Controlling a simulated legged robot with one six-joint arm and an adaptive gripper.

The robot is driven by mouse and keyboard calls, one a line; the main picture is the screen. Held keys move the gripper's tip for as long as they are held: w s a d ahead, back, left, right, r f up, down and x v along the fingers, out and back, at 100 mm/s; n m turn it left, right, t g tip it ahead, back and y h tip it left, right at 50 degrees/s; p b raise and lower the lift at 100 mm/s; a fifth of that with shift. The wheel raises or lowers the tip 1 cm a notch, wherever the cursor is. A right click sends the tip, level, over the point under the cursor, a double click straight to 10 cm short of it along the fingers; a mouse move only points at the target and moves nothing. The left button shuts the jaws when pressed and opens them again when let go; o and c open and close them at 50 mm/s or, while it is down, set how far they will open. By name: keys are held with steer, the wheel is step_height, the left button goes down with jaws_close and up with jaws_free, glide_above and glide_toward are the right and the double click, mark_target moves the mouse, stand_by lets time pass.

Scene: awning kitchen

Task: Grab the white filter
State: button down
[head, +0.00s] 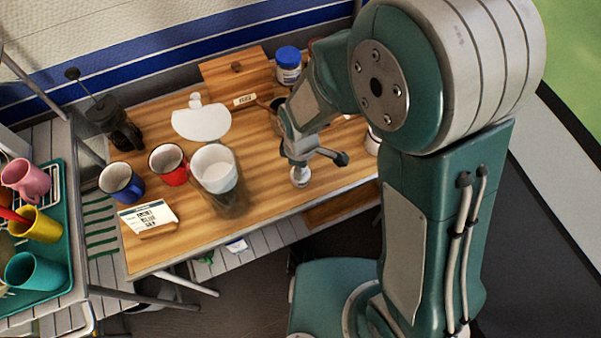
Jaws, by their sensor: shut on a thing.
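A white cup-like piece (215,167), which looks like the filter, sits in the mouth of a clear glass vessel (222,203) near the table's front edge. A flat, rounded white piece with a small tab (202,122) lies behind it; I cannot tell whether it is paper. My gripper (300,177) is low over the table, to the right of the glass vessel and apart from it. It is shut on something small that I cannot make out. A dark, knob-ended part (340,157) sticks out to the right beside it. My arm hides part of the table's right side.
A red mug (168,164) and a blue mug (121,182) stand left of the glass vessel. A printed card (148,217) lies in front. A teal tray (62,275) holds coloured mugs.

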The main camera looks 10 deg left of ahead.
steer(key=shift+s+d+f, duration=0.1)
steer(key=shift+s+f, duration=0.05)
steer(key=shift+s, duration=0.05)
steer(key=shift+r, duration=0.25)
step_height(320, 180, up, 2)
steer(key=shift+w+r, duration=0.15)
steer(key=shift+r, duration=0.05)
steer(key=s+d+r, duration=0.2)
steer(key=s+r, duration=0.3)
steer(key=s, duration=0.1)
steer(key=s+d+r, duration=0.3)
steer(key=s+r, duration=0.2)
steer(key=s, duration=0.1)
steer(key=shift+s+d, duration=0.3)
steer(key=shift+s, duration=0.1)
